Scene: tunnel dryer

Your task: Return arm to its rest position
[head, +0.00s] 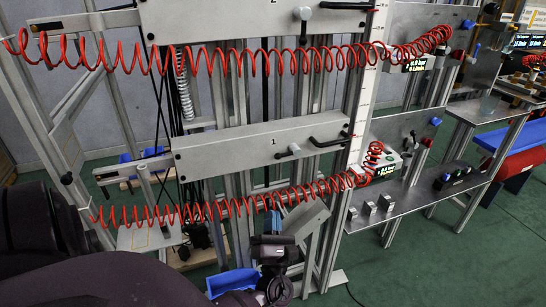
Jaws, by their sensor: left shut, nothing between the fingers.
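My left arm comes in from the lower left, large and dark across the bottom-left corner. My left gripper (275,243) is at the bottom centre, seen small and partly from behind. It is shut and holds nothing. It is in front of the lower part of the metal frame, below the lower red coiled hose. My right gripper is not in view.
Grey panels (240,146) with black handles stand on a metal frame. Red coiled hoses (230,62) stretch across it. A blue bin (233,282) is beside my left gripper. A grey shelf (410,205) with small blocks is to the right. Green floor is open at lower right.

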